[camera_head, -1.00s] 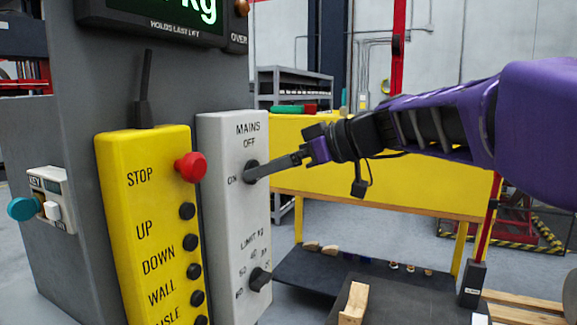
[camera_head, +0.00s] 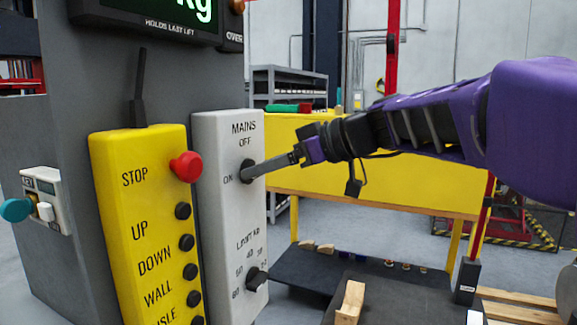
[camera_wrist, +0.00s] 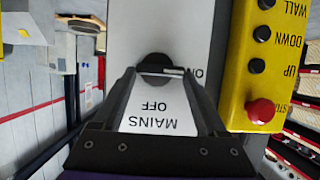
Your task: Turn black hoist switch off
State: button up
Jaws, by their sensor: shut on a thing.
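The black mains switch (camera_head: 247,172) is a round rotary knob on the upper front of the white control box (camera_head: 229,215). The labels MAINS and OFF stand above it and ON stands to its left. My gripper (camera_head: 256,169) reaches in from the right, with its fingertips at the knob. In the wrist view my gripper (camera_wrist: 157,80) has its two fingers on either side of the black knob (camera_wrist: 156,66), shut on it. The fingers partly hide the knob, so its exact pointer direction is hard to tell.
A yellow pendant (camera_head: 145,230) with a red stop button (camera_head: 186,166) and several black buttons stands close left of the white box. A lower limit knob (camera_head: 257,279) is on the same box. A yellow bench (camera_head: 350,185) stands behind my arm.

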jog(key=shift+w+d+f+m+g+y+p, duration=0.25)
jog(key=shift+m+g+y+p, duration=0.6)
jog(key=shift+m, duration=1.3)
jog(key=shift+w+a+f+m+g+y+p, duration=0.1)
jog(key=shift+w+m+g+y+p, duration=0.25)
jog(key=shift+m+g+y+p, duration=1.15)
jog(key=shift+w+d+f+m+g+y+p, duration=0.15)
jog(key=shift+w+m+g, duration=0.2)
jog(key=shift+m, duration=2.4)
jog(key=o, duration=1.3)
jog(key=shift+d, duration=0.1)
